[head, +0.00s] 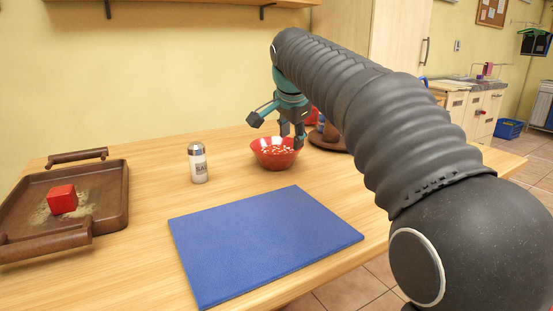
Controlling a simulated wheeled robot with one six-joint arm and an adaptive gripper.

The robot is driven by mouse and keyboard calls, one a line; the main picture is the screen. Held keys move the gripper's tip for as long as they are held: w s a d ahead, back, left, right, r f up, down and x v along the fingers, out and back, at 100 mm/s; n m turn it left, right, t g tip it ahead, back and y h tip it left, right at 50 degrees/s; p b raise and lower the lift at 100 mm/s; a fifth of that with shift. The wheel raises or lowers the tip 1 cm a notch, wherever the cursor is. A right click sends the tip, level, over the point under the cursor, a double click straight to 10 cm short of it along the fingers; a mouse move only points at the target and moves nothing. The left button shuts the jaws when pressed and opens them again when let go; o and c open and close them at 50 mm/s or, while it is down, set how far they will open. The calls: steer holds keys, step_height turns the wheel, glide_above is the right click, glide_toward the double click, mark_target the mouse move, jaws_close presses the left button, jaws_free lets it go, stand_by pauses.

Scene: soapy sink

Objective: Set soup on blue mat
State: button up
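A red bowl (267,160) with pale bits inside, which look like the soup, stands upright on the wooden table behind the blue mat. The blue mat (262,240) lies flat near the table's front edge, and nothing is on it. My gripper (276,128) is above the bowl, coming down from the upper right. Its fingers are spread, one to the left of the bowl and one near its right rim. I see nothing held between them. Whether the right finger touches the rim I cannot tell.
A salt shaker (197,163) stands left of the bowl. A brown tray (110,205) with a red cube (62,199) is at the far left. A brown wooden object (327,141) and red and blue items stand right of the bowl, partly hidden by my arm.

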mark_target(294, 152)
steer(key=shift+d+b+x, duration=0.15)
steer(key=shift+b+x, duration=0.2)
steer(key=shift+x, duration=1.45)
steer(key=shift+d+b+x, duration=0.15)
steer(key=shift+b+x, duration=0.15)
steer(key=shift+x, duration=1.55)
steer(key=shift+s, duration=0.2)
jaws_close()
